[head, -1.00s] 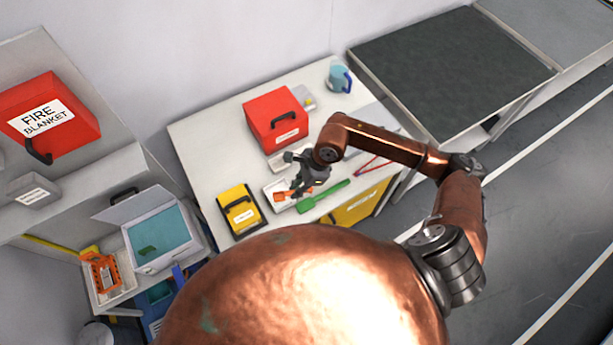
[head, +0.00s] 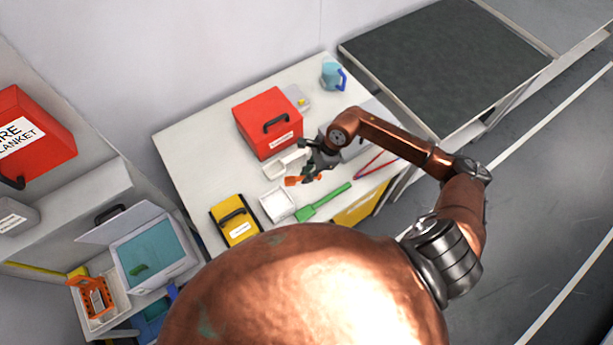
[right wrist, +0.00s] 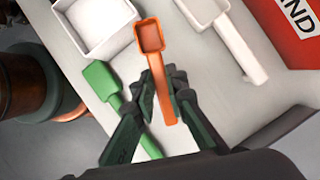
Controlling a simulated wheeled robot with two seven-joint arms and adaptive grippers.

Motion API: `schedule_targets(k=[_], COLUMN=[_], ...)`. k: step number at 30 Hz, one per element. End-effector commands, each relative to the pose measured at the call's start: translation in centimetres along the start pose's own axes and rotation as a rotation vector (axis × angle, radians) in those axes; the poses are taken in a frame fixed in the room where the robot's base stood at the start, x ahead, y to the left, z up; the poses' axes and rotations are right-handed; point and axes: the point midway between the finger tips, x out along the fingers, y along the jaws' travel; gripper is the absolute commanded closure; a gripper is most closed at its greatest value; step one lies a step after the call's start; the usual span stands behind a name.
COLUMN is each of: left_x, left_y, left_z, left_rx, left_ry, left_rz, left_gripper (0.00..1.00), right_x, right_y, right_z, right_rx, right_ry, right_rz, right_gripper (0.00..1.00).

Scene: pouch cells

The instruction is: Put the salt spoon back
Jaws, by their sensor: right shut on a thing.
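An orange spoon (right wrist: 152,42) with a square bowl is in my right gripper (right wrist: 165,88), which is shut on its handle. In the head view the orange spoon (head: 293,181) shows just beside my right gripper (head: 307,175), over the white table between a white tray and a white scoop. The white tray (head: 277,217) looks empty and also shows in the right wrist view (right wrist: 122,12). The white scoop (right wrist: 232,50) lies on the other side of the spoon. I cannot read any label naming the salt spoon. My left gripper is out of view.
A green scoop (head: 325,203) lies near the table's front edge. A red case (head: 262,110) stands behind, a yellow case (head: 233,216) at the left. A blue jug (head: 331,76) is at the back corner; red tongs (head: 373,165) lie at right.

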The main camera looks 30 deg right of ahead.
Motion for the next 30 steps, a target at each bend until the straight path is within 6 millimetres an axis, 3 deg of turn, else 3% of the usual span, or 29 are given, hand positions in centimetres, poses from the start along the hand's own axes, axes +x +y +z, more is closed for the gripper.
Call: schedule_targets(k=[6, 11, 18, 19, 26, 30], left_x=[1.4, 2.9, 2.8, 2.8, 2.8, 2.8], left_y=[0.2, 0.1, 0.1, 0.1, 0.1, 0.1], left_z=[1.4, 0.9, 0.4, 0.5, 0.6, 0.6], left_rx=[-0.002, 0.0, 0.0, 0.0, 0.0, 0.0], left_ry=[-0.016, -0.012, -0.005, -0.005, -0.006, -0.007], left_rz=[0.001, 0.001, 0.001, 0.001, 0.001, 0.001], left_gripper=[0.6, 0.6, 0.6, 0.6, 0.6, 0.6], right_x=[1.8, 4.2, 4.2, 4.2, 4.2, 4.2], right_y=[-0.6, -0.6, -0.6, -0.6, -0.6, -0.6], right_z=[-1.6, -2.5, -2.8, -2.8, -2.6, -2.6], right_rx=[0.002, 0.0, 0.0, 0.0, -0.002, -0.002], right_ry=[0.0, -0.002, 0.001, 0.001, 0.0, 0.0], right_rz=[0.003, 0.004, 0.002, 0.002, 0.002, 0.001], right_gripper=[1.0, 1.0, 1.0, 0.87, 0.71, 0.7])
